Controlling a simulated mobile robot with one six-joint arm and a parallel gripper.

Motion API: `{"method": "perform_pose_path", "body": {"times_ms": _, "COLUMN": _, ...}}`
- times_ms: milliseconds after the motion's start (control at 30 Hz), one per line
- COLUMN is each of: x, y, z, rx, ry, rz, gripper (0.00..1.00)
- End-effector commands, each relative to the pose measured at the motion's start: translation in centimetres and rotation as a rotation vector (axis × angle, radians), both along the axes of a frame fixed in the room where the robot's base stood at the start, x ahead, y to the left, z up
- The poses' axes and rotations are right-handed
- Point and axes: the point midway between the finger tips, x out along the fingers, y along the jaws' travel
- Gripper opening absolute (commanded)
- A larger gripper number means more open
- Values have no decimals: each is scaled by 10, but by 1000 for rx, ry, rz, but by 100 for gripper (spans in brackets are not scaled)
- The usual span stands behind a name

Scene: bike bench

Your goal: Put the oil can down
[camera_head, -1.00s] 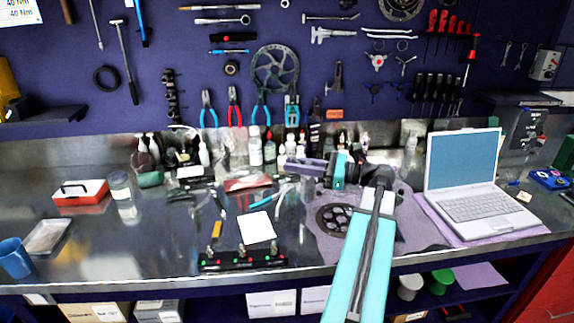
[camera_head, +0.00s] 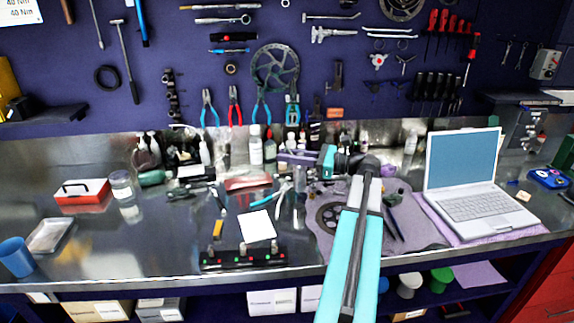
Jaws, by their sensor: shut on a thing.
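The fingertips and the exact grip are too small to make out. I cannot tell whether the can's base touches the bench.
Bottles (camera_head: 255,146) and tools crowd the back of the bench. A chainring lies on a grey mat (camera_head: 405,215), beside a laptop (camera_head: 465,185). A white card (camera_head: 257,226) and a black rail (camera_head: 243,258) lie in front.

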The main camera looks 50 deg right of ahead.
Motion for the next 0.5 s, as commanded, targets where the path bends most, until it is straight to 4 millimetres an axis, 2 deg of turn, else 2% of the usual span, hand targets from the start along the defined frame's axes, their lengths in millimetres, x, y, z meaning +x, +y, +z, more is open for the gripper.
{"method": "perform_pose_path", "body": {"times_ms": 167, "x": 13, "y": -7, "z": 0, "rx": 0, "ry": -1, "rz": 2, "gripper": 0}}
{"method": "perform_pose_path", "body": {"times_ms": 500, "x": 10, "y": -6, "z": -33, "rx": 1, "ry": 0, "rz": 0, "gripper": 0}}
